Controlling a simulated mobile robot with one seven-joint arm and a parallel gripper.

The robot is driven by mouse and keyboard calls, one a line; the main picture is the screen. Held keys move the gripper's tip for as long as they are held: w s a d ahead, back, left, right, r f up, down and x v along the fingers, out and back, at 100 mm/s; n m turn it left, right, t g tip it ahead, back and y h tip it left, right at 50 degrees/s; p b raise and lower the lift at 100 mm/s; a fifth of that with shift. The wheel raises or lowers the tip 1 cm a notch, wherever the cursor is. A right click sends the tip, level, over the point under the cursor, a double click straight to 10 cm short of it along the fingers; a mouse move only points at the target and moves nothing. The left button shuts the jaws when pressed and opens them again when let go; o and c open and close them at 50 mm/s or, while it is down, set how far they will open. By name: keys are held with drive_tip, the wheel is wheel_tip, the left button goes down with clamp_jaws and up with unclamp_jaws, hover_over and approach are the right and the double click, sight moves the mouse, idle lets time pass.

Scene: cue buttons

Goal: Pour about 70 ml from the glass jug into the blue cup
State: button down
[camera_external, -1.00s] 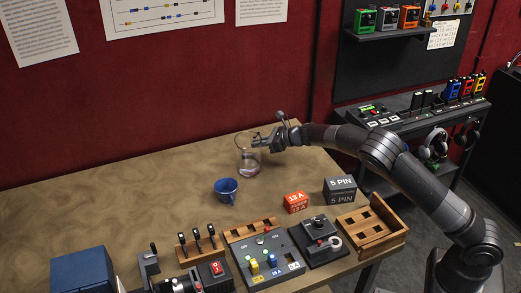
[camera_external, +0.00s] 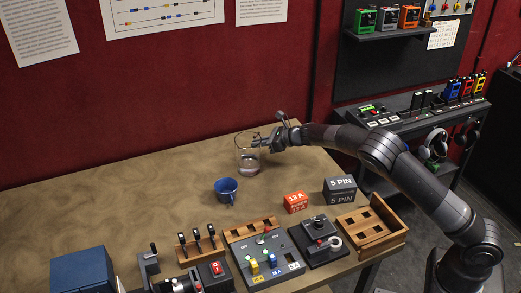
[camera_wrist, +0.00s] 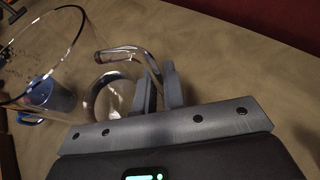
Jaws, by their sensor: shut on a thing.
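The clear glass jug (camera_external: 247,158) stands upright at the back middle of the table, with a little liquid low inside it. In the wrist view the jug (camera_wrist: 88,40) shows its wide rim at upper left and its curved handle close to my fingers. My gripper (camera_external: 258,141) is at the jug's right side; in the wrist view my gripper (camera_wrist: 160,92) is shut on the handle. I cannot tell whether the jug's base touches the table. The blue cup (camera_external: 226,190) stands upright to the front left of the jug. It also shows in the wrist view (camera_wrist: 60,98), partly through the glass.
An orange block (camera_external: 295,202) and a grey "5 PIN" block (camera_external: 340,190) stand right of the cup. A switch panel (camera_external: 268,258), wooden racks (camera_external: 372,228) and a blue box (camera_external: 84,272) line the front. The table's left and back are clear.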

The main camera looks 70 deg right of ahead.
drive_tip(key=shift+r, duration=0.15)
wheel_tip(320, 180, up, 7)
drive_tip(key=shift+f, duration=0.1)
drive_tip(key=s+d+r+m+g+h, duration=0.1)
drive_tip(key=s+d+r+m+h, duration=0.2)
drive_tip(key=s, duration=1)
drive_tip(key=s+d+r+m+g+h, duration=0.1)
drive_tip(key=s+d+m+h, duration=0.4)
drive_tip(key=s, duration=0.8)
drive_tip(key=s+d+r+m+g+h, duration=0.1)
drive_tip(key=s+d+r+h, duration=0.3)
drive_tip(key=s, duration=0.9)
drive_tip(key=w+a+f+n+y, duration=0.1)
drive_tip(key=w+a+f, duration=0.4)
drive_tip(key=w, duration=0.4)
drive_tip(key=w+a+f+n+t+y, duration=0.1)
drive_tip(key=w+a+f+y, duration=0.1)
drive_tip(key=w+a+f, duration=0.3)
drive_tip(key=w+a+f+n+y, duration=0.1)
drive_tip(key=w+a+f, duration=0.4)
drive_tip(key=w, duration=0.9)
drive_tip(key=shift+a+t+y, duration=0.4)
drive_tip(key=shift+a+y, duration=0.2)
